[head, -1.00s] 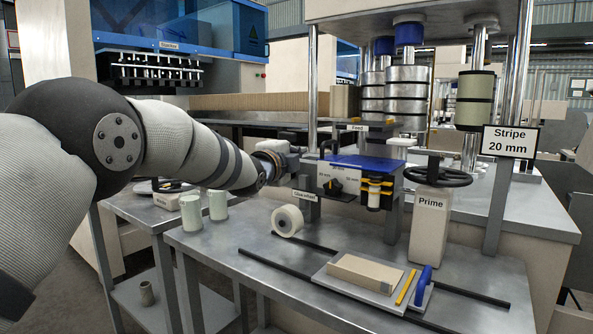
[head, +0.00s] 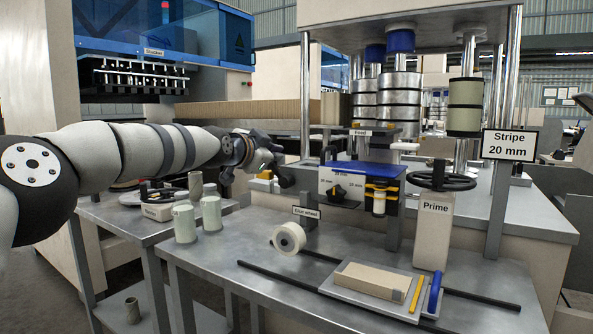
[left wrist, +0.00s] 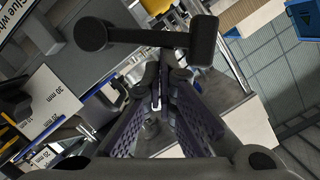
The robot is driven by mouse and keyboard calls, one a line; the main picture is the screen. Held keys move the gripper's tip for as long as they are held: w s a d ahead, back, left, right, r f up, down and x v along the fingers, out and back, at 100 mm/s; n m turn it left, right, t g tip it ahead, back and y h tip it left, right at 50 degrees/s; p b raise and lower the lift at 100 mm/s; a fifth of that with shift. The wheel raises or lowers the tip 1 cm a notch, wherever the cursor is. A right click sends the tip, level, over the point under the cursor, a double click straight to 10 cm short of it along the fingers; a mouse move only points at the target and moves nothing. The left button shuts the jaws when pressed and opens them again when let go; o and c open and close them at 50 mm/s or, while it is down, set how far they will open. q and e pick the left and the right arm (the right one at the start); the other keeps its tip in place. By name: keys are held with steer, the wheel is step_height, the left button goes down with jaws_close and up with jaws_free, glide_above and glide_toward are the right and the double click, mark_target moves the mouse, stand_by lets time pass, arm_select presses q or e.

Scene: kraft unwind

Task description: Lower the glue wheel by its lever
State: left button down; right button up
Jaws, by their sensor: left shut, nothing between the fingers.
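The glue wheel (head: 288,238) is a pale roll at the left end of the steel bench, under a tag (head: 306,212) reading "Glue wheel". My left gripper (head: 284,178) is just left of the mm selector panel, above and behind the wheel. In the left wrist view its fingers (left wrist: 157,100) are together with nothing between them. A dark bar with a round knob (left wrist: 92,34) and a block-shaped end (left wrist: 203,42) crosses in front of the fingertips; it looks like the lever. I cannot tell whether they touch. My right gripper is out of view.
The selector panel (head: 340,190) with its black knob stands close right of the gripper. The Prime post (head: 434,235) has a black handwheel. A tray (head: 345,294) with a cardboard piece lies in front. Pale cups (head: 185,223) stand on the left side table.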

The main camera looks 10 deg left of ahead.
arm_select(q)
steer(key=shift+w+a+f+n+h, duration=0.25)
steer(key=shift+a+n, duration=0.2)
steer(key=shift+n, duration=0.25)
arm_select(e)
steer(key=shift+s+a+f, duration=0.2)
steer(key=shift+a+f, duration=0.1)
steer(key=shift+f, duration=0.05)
arm_select(q)
steer(key=shift+g, duration=0.3)
steer(key=shift+s+r, duration=0.1)
step_height(320, 180, up, 5)
steer(key=s+d+p, duration=0.1)
steer(key=d+p, duration=0.1)
steer(key=f+p+v, duration=0.2)
steer(key=p+v, duration=0.1)
steer(key=v, duration=0.6)
steer(key=shift+s, duration=0.35)
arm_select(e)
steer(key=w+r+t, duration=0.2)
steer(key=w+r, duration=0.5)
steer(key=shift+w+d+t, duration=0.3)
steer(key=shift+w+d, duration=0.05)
arm_select(q)
steer(key=shift+a+r, duration=0.1)
